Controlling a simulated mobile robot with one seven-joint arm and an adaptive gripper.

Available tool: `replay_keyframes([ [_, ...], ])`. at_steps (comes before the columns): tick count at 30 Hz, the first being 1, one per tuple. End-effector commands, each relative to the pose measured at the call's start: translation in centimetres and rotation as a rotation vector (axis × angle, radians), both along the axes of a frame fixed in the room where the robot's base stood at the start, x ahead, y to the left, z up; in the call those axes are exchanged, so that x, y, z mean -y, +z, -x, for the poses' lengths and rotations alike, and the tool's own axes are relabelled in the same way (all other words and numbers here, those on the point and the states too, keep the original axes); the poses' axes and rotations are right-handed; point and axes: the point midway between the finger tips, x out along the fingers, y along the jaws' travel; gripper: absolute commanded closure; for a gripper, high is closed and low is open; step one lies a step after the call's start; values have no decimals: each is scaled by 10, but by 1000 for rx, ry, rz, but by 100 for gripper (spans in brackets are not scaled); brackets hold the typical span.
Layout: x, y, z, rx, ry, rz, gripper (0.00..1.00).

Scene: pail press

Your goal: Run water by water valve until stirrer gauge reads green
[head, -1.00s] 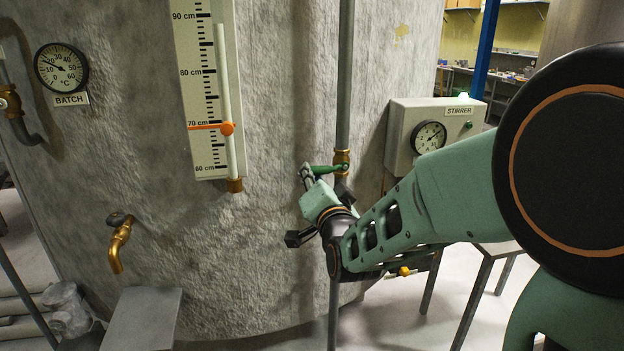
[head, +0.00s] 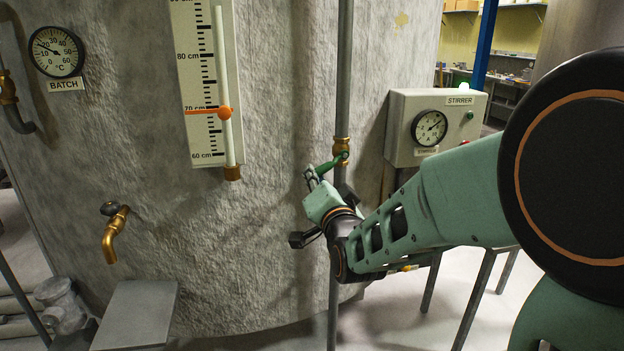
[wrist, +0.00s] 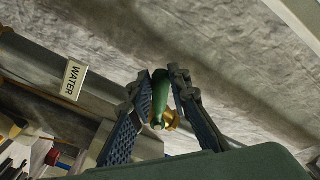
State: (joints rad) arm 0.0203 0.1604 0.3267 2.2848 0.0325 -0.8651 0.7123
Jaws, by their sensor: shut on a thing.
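The water valve is a brass body (head: 341,146) on a vertical grey pipe, with a green lever (head: 331,163) that slants down to the left. My gripper (head: 311,175) is at the lever's lower left end. In the wrist view my gripper (wrist: 163,102) has its two fingers on either side of the green lever (wrist: 160,92), shut on it. A WATER label (wrist: 73,79) is on the pipe there. The stirrer gauge (head: 429,128) is a round dial on a grey box to the right. Its needle points to the upper right; its colour bands are too small to read.
A level scale (head: 203,85) with an orange marker (head: 224,113) near 70 cm is on the tank wall (head: 265,220). A BATCH thermometer (head: 55,52) and a brass tap (head: 115,236) are at the left. A grey stand (head: 135,310) is below the tap.

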Motion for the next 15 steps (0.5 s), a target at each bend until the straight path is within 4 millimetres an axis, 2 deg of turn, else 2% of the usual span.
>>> replay_keyframes([
  [1,8,-5,-2,6,-13,-4,97],
  [3,9,-7,-3,6,-13,-4,97],
  [15,7,-8,-2,5,-7,-3,98],
])
